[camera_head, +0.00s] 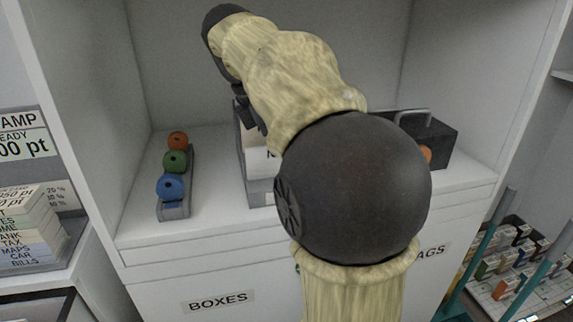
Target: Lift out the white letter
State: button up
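A white upright sheet or panel (258,163), which may be the white letter, shows beside my arm on the desk shelf. It stands in or against a grey holder (259,190), with a bit of dark lettering near its right edge. My arm hides its right part. My gripper (258,125) is a small dark shape pointing down at the top of the panel, partly behind my arm. I cannot tell whether its fingers are open or shut, or whether they touch the panel.
A grey rack (176,208) with orange, green and blue balls stands to the left. A dark box with a metal handle (432,135) stands to the right, partly behind my arm, with an orange round thing (426,153) beside it. Shelf walls close in both sides.

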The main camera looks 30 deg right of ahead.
jog(key=shift+f, duration=0.15)
jog(key=shift+c, duration=0.4)
grip_shut()
